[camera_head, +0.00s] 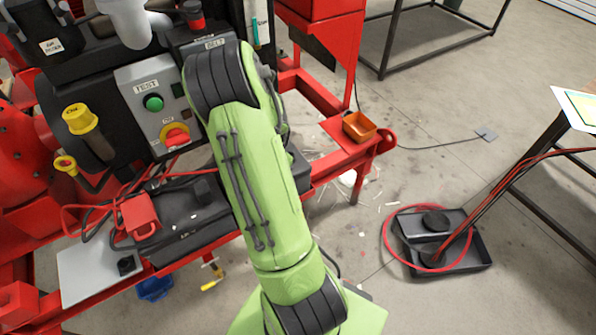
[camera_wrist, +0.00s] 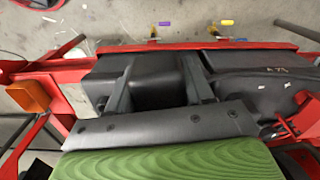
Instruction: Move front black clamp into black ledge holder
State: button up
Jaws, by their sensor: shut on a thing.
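In the wrist view my gripper (camera_wrist: 158,72) reaches over the red ledge with one dark finger on each side of a black block. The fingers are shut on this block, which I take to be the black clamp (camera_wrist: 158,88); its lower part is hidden. A dark box-like part, which looks like the black ledge holder (camera_wrist: 103,78), lies just left of the fingers. It shows partly in the head view (camera_head: 300,170), right of my arm. I cannot tell whether the clamp is inside or above it. In the head view my green arm hides the gripper.
A black case (camera_head: 185,222) and a red clamp (camera_head: 140,215) with cables lie on the skid to the left. An orange bin (camera_head: 360,126) sits on the red frame to the right. A black tray (camera_head: 470,262) with a red hose is on the floor.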

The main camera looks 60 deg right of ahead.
jog(key=w+a+f+n, duration=0.2)
jog(key=w+a, duration=0.5)
jog(key=a, duration=0.5)
jog(key=w+a+f+n, duration=0.1)
jog(key=w+a+f, duration=0.3)
jog(key=w+a, duration=0.4)
jog(key=a, duration=0.5)
jog(key=shift+a+n, duration=0.15)
jog(key=shift+n, duration=0.25)
jog(key=shift+f, duration=0.15)
jog(key=shift+r, duration=0.2)
